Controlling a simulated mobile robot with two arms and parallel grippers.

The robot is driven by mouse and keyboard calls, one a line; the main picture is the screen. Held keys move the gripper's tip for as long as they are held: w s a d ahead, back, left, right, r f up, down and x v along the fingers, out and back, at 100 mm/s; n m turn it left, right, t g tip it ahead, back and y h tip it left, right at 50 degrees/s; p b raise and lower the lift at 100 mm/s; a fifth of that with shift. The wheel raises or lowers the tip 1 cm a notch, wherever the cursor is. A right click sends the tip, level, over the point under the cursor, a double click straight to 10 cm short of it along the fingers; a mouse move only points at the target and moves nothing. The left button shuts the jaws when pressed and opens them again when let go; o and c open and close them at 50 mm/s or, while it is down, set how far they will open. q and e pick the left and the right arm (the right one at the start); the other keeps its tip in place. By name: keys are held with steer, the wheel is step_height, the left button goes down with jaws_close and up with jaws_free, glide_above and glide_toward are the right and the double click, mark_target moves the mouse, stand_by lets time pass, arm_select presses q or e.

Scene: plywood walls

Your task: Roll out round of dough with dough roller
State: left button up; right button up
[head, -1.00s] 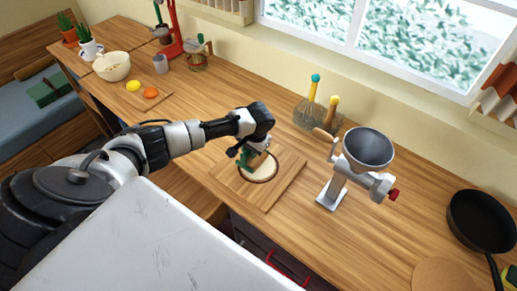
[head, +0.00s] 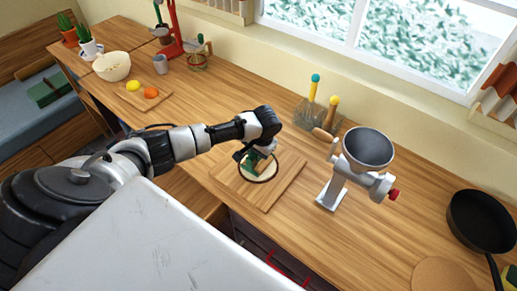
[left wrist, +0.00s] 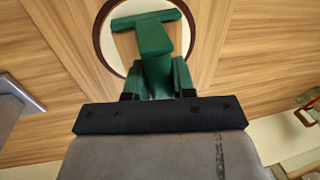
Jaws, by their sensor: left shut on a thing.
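A pale round of dough (head: 269,173) with a dark rim around it lies on a square wooden board (head: 275,194) on the counter. My left gripper (head: 257,155) is over the dough, shut on the green dough roller (head: 253,168). In the left wrist view the roller (left wrist: 152,38) shows as a green T-shaped frame held between the fingertips (left wrist: 159,92), over the dough (left wrist: 120,52). I cannot tell whether the roller touches the dough. The roller and arm hide part of the dough. My right gripper is not in view.
A black pan (head: 481,222) is at the far right. A bowl (head: 112,66) and a small board with fruit (head: 128,96) stand at the left.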

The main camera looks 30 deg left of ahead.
arm_select(q)
steer(key=shift+d, duration=1.9)
steer(key=shift+a, duration=0.1)
steer(key=shift+a+f, duration=0.15)
steer(key=shift+a, duration=2.85)
steer(key=shift+r, duration=3.55)
steer(key=shift+d, duration=0.1)
